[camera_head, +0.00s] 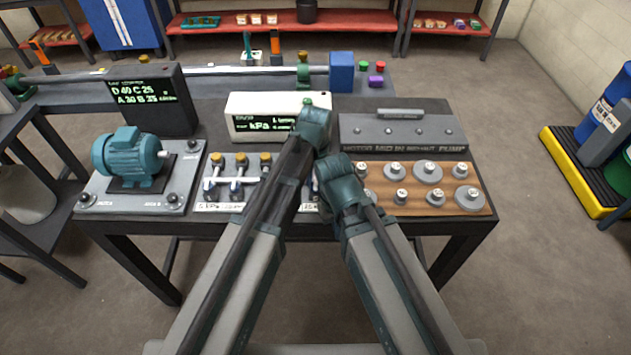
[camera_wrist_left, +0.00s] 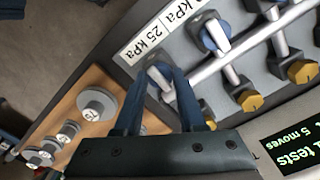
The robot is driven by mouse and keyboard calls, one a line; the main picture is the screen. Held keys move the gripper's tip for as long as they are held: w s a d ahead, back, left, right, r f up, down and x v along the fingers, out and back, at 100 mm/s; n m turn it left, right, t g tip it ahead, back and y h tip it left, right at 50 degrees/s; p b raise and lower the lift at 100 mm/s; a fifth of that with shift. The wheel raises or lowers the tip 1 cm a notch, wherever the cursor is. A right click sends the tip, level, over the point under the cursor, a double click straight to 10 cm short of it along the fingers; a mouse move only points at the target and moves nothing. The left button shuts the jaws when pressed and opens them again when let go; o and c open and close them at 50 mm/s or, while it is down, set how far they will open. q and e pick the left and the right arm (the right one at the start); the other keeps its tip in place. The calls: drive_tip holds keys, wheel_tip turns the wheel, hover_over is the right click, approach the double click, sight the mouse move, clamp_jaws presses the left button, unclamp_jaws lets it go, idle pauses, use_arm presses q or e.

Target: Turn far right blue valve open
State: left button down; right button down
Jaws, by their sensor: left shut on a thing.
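The far right blue valve (camera_wrist_left: 160,74) shows in the left wrist view on the grey panel beside a white "25 kPa" label (camera_wrist_left: 147,41). My left gripper (camera_wrist_left: 158,78) is shut on it, and its fingers hide most of the handle, so I cannot tell how far it is turned. A neighbouring blue valve (camera_wrist_left: 214,36) sits up and to the right, with pale pipe between. In the head view the panel (camera_head: 205,195) shows blue valves at its left part; my arms cover its right part.
A wooden board (camera_head: 480,203) with several grey weights stands right of the panel. Behind are a white kPa display box (camera_head: 240,122) and a grey case (camera_head: 400,145). A teal motor (camera_head: 128,155) on a plate stands at the left.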

sight(315, 187)
use_arm(q)
drive_tip(key=c, duration=0.5)
unclamp_jaws()
wheel_tip(315, 187, up, 14)
drive_tip(key=p, duration=1.3)
drive_tip(key=shift+p, duration=0.4)
drive_tip(key=shift+f, duration=0.15)
drive_tip(key=s+a+f+n+b, duration=0.1)
drive_tip(key=s+a+b, duration=0.1)
drive_tip(key=s, duration=0.6)
drive_tip(key=s+a+f+n+y+b, duration=0.1)
drive_tip(key=s+a, duration=0.3)
drive_tip(key=s, duration=0.4)
drive_tip(key=shift+f+n+b, duration=0.35)
drive_tip(key=shift+f+n, duration=0.25)
drive_tip(key=shift+f, duration=0.15)
